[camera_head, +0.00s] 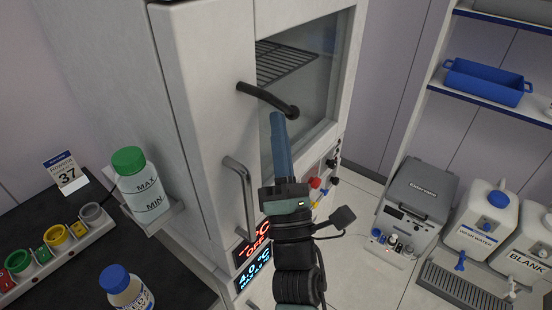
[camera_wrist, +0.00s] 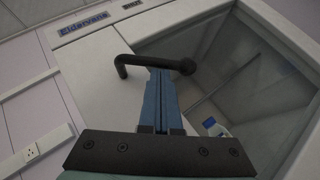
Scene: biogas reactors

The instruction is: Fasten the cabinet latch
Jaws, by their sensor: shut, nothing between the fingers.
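The cabinet (camera_head: 205,110) is a tall white unit with a glass window in its front. A dark bar-shaped latch handle (camera_head: 263,96) runs across the upper front, from the white frame to the window's edge. It also shows in the wrist view (camera_wrist: 130,62), bent at its left end with a round pivot at its right end. My gripper (camera_head: 277,118) has blue fingers, which are shut and empty. The fingertips (camera_wrist: 160,72) point up at the latch, just below its bar near the pivot end. I cannot tell whether they touch it.
A grey vertical handle (camera_head: 241,205) is on the cabinet front, left of my arm. A green-capped bottle (camera_head: 142,185) stands in a holder at the left. A grey device (camera_head: 412,205) and white canisters (camera_head: 483,220) stand at the right. A blue tray (camera_head: 487,82) is on the shelf.

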